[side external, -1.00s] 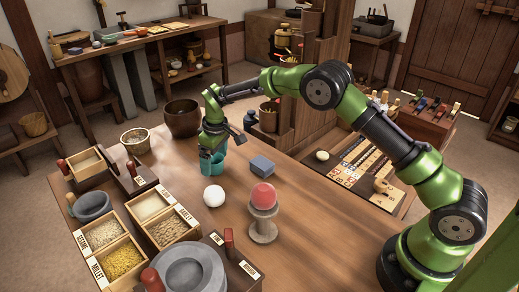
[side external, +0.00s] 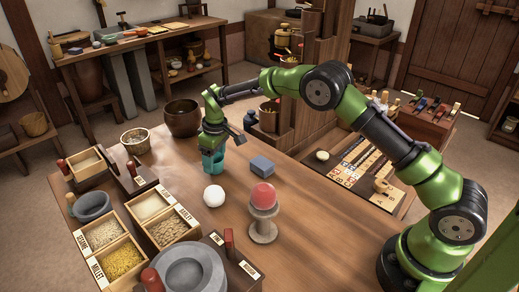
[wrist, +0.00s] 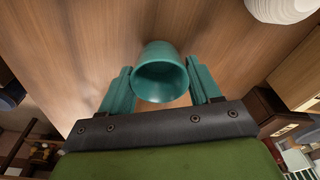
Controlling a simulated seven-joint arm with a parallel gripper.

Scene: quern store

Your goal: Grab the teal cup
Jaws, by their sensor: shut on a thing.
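The teal cup (side external: 212,162) stands upright on the wooden table in the side view, just below my wrist. In the wrist view the teal cup (wrist: 160,72) shows its round open mouth between the two teal fingers. My gripper (wrist: 162,84) is shut on the cup, with one finger on each side of it. In the side view my gripper (side external: 214,154) hides the top of the cup. I cannot tell any gap between the cup and the table.
The table's right middle is clear.

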